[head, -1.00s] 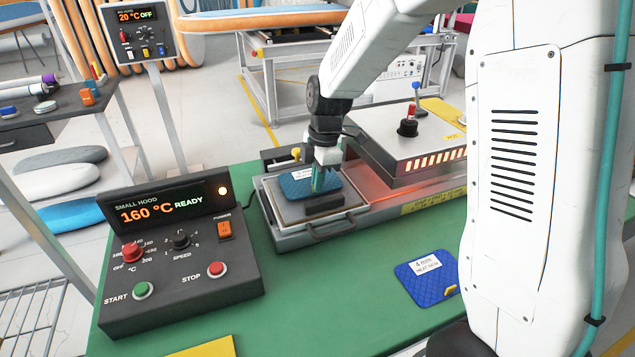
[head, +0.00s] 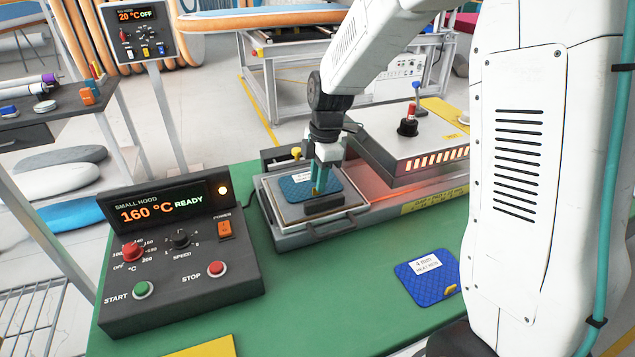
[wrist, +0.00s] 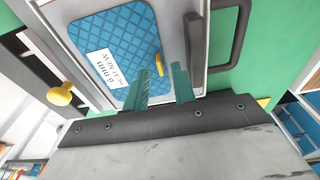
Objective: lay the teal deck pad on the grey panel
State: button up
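The teal deck pad (head: 296,190), quilted with a white label, lies on the grey panel (head: 347,195) in the small press tray. In the wrist view the pad (wrist: 120,35) looks flat, with its label reading 6 mm and a yellow tab (wrist: 159,64) at its edge. The panel (wrist: 175,22) shows as a pale strip beside it. My gripper (head: 320,190) is over the pad's tab edge. In the wrist view its teal fingers (wrist: 161,72) stand apart with the tab between their tips, a gap on each side.
A dark block (head: 323,205) and tray handle (head: 332,228) are at the panel's front. The glowing hood (head: 415,150) stands right of the tray. A blue 4 mm pad (head: 425,278) lies on the green bench (head: 340,300). The control box (head: 180,255) reads 160 °C READY.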

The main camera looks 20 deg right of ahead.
notch_tip(320, 180, up, 10)
jog(key=d, duration=0.1)
jog(key=s+r+m, duration=0.3)
jog(key=s+m, duration=0.1)
jog(key=s, duration=0.3)
jog(key=s+r+m, duration=0.3)
jog(key=s+m, duration=0.1)
jog(key=s, duration=0.3)
jog(key=s+d+f+m+t+h, duration=0.1)
jog(key=s+d+m, duration=0.1)
jog(key=s+m, duration=0.8)
jog(key=s, duration=0.6)
jog(key=shift+f, duration=0.3)
